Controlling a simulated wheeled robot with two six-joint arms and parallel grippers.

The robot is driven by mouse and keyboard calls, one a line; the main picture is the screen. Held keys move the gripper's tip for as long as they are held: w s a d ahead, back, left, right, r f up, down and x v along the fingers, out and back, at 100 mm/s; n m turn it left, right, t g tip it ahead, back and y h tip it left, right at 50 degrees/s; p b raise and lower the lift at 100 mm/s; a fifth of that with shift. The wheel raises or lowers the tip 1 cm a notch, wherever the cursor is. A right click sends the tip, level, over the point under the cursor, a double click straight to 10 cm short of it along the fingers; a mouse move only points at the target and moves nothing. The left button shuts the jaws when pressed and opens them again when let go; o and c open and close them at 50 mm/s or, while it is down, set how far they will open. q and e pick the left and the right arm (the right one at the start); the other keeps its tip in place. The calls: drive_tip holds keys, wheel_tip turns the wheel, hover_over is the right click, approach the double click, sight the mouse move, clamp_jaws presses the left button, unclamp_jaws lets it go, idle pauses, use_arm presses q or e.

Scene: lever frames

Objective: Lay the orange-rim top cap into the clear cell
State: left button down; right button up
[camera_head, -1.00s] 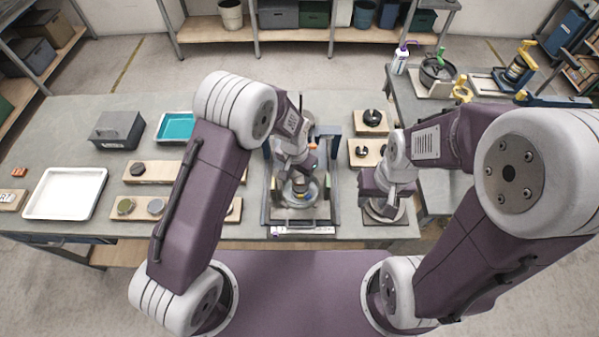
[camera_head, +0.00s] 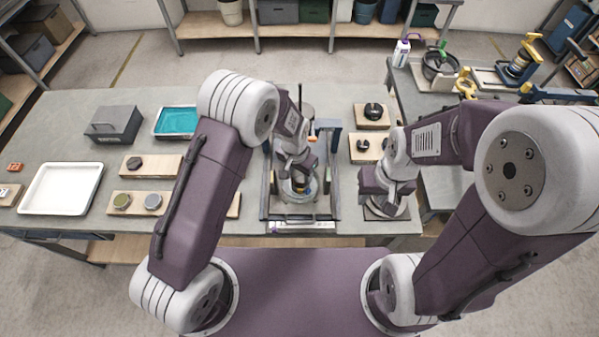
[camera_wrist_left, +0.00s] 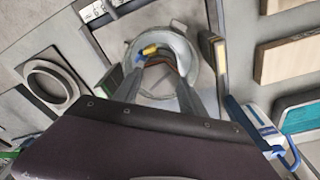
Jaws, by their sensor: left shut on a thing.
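The clear cell (camera_head: 297,196) is a round glass-like vessel inside a dark-framed stand near the table's front edge. It also shows in the left wrist view (camera_wrist_left: 193,62). My left gripper (camera_head: 299,186) points down into the mouth of the cell. In the left wrist view its two fingers (camera_wrist_left: 163,78) are shut on a thin round piece with an orange-brown edge, apparently the orange-rim top cap (camera_wrist_left: 166,59). Most of the cap is hidden, and I cannot tell whether it touches the cell. My right gripper (camera_head: 383,205) points down at the right of the stand; its jaws are hidden.
A grey ring on a plate (camera_wrist_left: 50,84) lies beside the stand. Wooden boards with dark round parts stand behind right (camera_head: 371,124) and at left (camera_head: 127,208). A white tray (camera_head: 60,188), teal tray (camera_head: 176,121) and grey box (camera_head: 115,124) lie further left.

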use_arm(q)
drive_tip(key=shift+f, duration=0.15)
drive_tip(key=c, duration=0.6)
unclamp_jaws()
drive_tip(key=r, duration=0.3)
drive_tip(key=r+b, duration=0.1)
drive_tip(key=r, duration=0.2)
drive_tip(key=s+r+b, duration=0.1)
drive_tip(key=r, duration=0.2)
drive_tip(key=shift+a, duration=0.3)
